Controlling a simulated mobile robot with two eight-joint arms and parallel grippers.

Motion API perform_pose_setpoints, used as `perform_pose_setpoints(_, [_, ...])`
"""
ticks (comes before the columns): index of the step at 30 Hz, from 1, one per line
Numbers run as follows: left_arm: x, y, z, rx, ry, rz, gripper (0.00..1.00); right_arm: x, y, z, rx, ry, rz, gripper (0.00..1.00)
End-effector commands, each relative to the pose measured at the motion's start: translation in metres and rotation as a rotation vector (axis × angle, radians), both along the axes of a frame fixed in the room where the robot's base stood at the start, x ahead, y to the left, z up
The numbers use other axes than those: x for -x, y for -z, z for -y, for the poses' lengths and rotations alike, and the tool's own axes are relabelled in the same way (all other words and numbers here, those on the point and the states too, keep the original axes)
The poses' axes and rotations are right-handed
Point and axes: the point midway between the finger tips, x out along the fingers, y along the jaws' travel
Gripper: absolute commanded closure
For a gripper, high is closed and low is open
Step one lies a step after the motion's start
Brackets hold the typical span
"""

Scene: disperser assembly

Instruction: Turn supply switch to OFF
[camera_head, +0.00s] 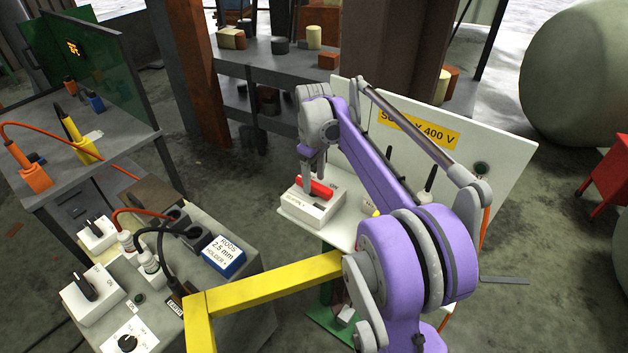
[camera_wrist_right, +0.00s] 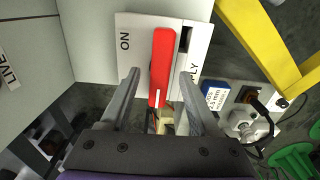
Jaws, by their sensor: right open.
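The supply switch is a white box (camera_head: 309,208) with a red handle (camera_head: 318,187), on a white shelf below the yellow "SUPPLY 400 V" sign (camera_head: 418,130). In the right wrist view, the box (camera_wrist_right: 133,55) reads ON at its left and the partly hidden word SUPPLY at its right. The red handle (camera_wrist_right: 161,65) lies lengthwise across the box. My right gripper (camera_head: 313,172) is open at the handle. In the wrist view its fingertips (camera_wrist_right: 160,88) stand either side of the handle's near end, with gaps visible. My left gripper is out of view.
A yellow bar (camera_head: 265,288) runs in front of the switch's shelf. At left stands a grey cabinet with a blue-and-white rods box (camera_head: 223,256), a black-knobbed ON switch (camera_head: 90,290) and cables. A white panel (camera_head: 500,150) rises behind my right arm.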

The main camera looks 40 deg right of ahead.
Motion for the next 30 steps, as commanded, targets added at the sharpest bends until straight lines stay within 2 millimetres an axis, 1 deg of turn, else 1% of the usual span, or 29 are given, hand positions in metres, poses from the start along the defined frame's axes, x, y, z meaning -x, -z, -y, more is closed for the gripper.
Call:
perform_pose_setpoints(1, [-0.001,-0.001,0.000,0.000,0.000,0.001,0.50,0.000,-0.010,0.000,0.000,0.000,0.000,0.38])
perform_pose_setpoints(9, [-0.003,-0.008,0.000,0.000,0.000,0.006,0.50,0.000,-0.065,0.000,0.000,0.000,0.001,0.38])
perform_pose_setpoints(12, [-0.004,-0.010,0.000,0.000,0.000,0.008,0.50,0.000,-0.081,0.000,0.001,0.000,0.001,0.38])
perform_pose_setpoints(15, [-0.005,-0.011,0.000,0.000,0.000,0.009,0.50,0.000,-0.091,0.000,0.000,0.000,0.001,0.38])
perform_pose_setpoints(20, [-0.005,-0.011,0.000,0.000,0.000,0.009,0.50,0.000,-0.096,0.000,0.000,0.000,0.000,0.38])
perform_pose_setpoints(30, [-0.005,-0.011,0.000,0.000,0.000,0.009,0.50,0.000,-0.096,0.000,0.000,0.000,0.000,0.38])
